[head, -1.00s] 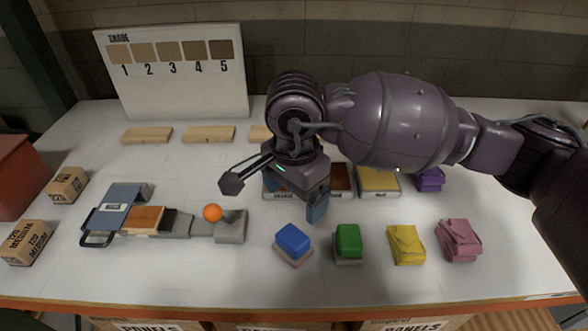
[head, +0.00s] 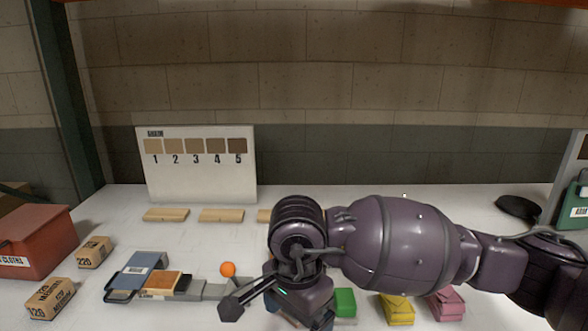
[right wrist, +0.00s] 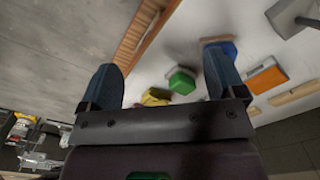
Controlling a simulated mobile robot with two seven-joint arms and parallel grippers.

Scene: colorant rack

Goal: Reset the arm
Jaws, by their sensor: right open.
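My right arm comes in from the right across the bench in the head view. My left gripper is in neither view.
A blue and orange block fixture (head: 140,272) lies left of the gripper. A grade board (head: 195,185) stands behind. Yellow (head: 397,309) and pink (head: 446,303) packets lie at the front right. A red box (head: 30,240) is at left. The arm hides the bench middle.

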